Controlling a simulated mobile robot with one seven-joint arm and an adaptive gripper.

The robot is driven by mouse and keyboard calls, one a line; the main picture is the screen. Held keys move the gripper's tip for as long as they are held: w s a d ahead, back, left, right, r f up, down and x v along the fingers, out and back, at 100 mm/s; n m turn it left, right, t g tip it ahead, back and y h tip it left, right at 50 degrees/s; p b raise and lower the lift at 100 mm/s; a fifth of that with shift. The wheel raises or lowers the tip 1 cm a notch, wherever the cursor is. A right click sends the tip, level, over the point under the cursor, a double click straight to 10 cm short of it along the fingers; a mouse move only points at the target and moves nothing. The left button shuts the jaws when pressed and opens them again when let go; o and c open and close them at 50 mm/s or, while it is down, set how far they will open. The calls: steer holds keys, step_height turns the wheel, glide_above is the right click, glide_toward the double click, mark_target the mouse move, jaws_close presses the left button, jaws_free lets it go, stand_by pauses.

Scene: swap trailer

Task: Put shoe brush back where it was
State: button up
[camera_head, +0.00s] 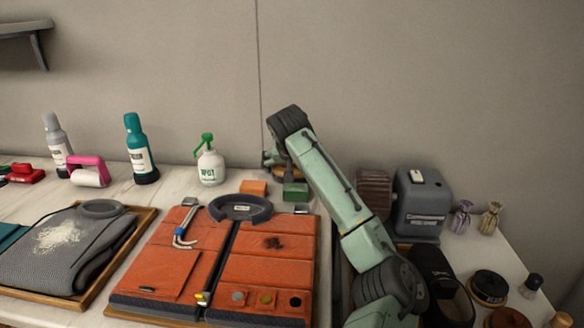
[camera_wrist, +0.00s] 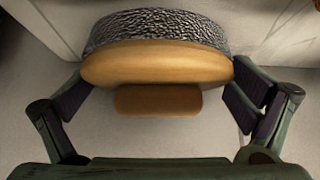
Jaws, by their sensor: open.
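The shoe brush, with a rounded tan wooden body (camera_wrist: 155,66) and dark speckled bristles, lies between my two fingers in the wrist view. My gripper (camera_wrist: 160,90) is open, with one finger near each end of the brush. I cannot tell whether either finger touches it. In the head view my gripper (camera_head: 273,160) is low at the back of the table, close to the wall. A bit of tan (camera_head: 290,173) beside it seems to be the brush, mostly hidden by my arm and gripper.
A green block (camera_head: 295,191) and an orange block (camera_head: 253,187) sit near my gripper. A spray bottle (camera_head: 210,162) stands to the left. In front lies an orange leather panel (camera_head: 265,271) with a dark ring (camera_head: 240,208). A grey machine (camera_head: 421,205) stands right of my arm.

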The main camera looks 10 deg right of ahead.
steer(key=b+v, duration=0.2)
steer(key=v, duration=1)
steer(key=shift+r, duration=0.1)
